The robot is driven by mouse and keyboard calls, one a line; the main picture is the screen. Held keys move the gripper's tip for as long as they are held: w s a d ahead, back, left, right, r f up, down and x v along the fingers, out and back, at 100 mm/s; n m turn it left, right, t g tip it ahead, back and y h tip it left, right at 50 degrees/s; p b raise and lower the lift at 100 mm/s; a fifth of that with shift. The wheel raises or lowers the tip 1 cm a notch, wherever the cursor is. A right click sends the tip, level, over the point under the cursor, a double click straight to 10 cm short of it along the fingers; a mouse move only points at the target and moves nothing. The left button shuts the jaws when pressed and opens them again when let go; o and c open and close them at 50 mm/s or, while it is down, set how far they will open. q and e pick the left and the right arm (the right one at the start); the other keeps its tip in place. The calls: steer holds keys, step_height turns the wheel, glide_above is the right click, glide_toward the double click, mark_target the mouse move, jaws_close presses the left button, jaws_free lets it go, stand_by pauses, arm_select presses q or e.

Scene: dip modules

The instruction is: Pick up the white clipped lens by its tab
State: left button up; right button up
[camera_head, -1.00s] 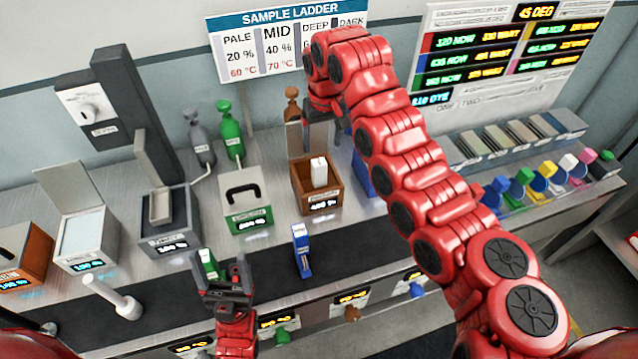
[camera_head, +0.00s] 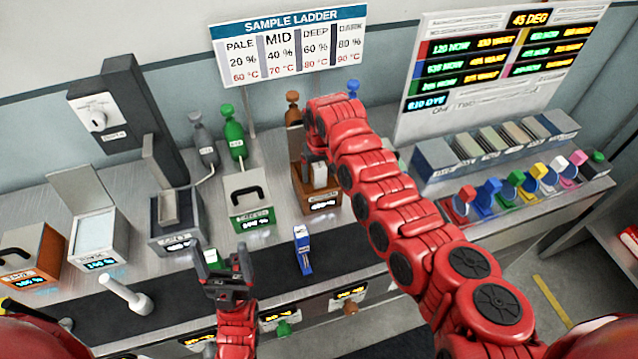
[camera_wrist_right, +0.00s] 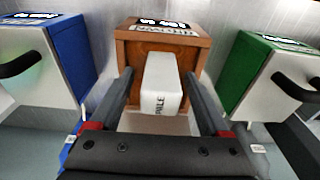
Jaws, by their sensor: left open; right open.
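A white block-shaped clip (camera_head: 320,174) stands upright in the brown wooden box (camera_head: 326,200); I take it for the clipped lens's holder. In the right wrist view the clip (camera_wrist_right: 161,85) shows dark lettering, and no lens is visible. My right gripper (camera_wrist_right: 159,76) is open, with one finger on each side of the clip; I cannot tell if either touches it. In the head view the right arm partly hides the box. My left gripper (camera_head: 221,256) is open above the dark strip, with a green clip (camera_head: 212,259) just behind it.
A green box (camera_head: 250,218) with a black handle is left of the brown box. A blue box (camera_wrist_right: 45,60) is on its other side. A blue clip (camera_head: 303,250) stands on the dark strip in front. A white handle-like post (camera_head: 128,295) is at front left.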

steer(key=shift+f, duration=0.15)
jaws_close()
stand_by(0.4)
